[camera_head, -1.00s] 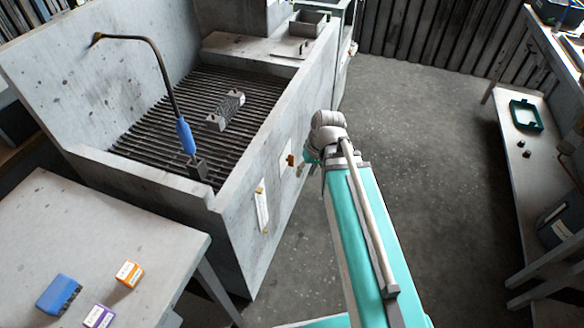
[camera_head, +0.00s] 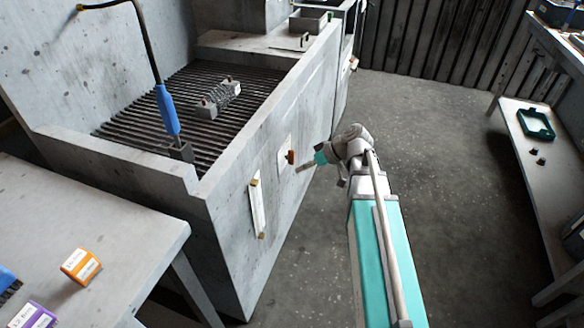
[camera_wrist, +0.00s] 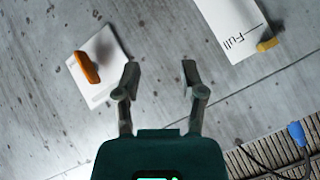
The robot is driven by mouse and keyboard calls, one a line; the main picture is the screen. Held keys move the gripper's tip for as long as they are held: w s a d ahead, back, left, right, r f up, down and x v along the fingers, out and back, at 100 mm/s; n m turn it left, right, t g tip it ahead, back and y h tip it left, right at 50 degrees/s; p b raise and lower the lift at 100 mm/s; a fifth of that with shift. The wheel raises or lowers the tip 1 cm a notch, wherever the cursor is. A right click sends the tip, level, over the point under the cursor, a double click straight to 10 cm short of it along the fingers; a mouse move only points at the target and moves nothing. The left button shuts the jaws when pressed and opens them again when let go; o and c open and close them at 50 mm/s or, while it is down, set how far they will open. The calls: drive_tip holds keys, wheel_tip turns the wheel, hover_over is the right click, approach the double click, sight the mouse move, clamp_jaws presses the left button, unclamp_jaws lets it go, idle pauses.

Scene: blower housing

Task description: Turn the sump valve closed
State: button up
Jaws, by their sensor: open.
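The sump valve shows as an orange-brown handle (camera_head: 291,157) on a white plate (camera_head: 284,148) on the front wall of the grey tank. In the wrist view the orange handle (camera_wrist: 87,67) lies at the upper left, tilted across its white plate (camera_wrist: 98,90). My gripper (camera_head: 301,168) is just right of the handle in the head view, its fingers toward the wall. In the wrist view my gripper (camera_wrist: 160,70) is open and empty, with the handle to the left of both fingers. Contact with the wall does not show.
A white gauge strip (camera_head: 257,208) marked "Full" with brass fittings is on the same wall; it also shows in the wrist view (camera_wrist: 228,28). A blue-handled hose (camera_head: 167,110) stands above the tank grate (camera_head: 205,130). A table (camera_head: 120,225) is at left.

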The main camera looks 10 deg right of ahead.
drive_tip(key=w+d+f+n+t+y+b, duration=0.35)
drive_tip(key=w+f+b, duration=0.2)
drive_tip(key=b, duration=0.45)
drive_tip(key=n+t+y+b, duration=0.1)
drive_tip(key=t+y+b, duration=0.1)
drive_tip(key=b, duration=0.6)
approach(292, 165)
wheel_tip(292, 165, up, 3)
drive_tip(key=s+d, duration=0.2)
drive_tip(key=shift+w+d+f+n+t+y+b, duration=0.1)
drive_tip(key=shift+w+d+n+t+y+b, duration=0.2)
drive_tip(key=shift+d+b, duration=0.35)
drive_tip(key=shift+w+a, duration=0.1)
drive_tip(key=shift+x, duration=6.75)
clamp_jaws()
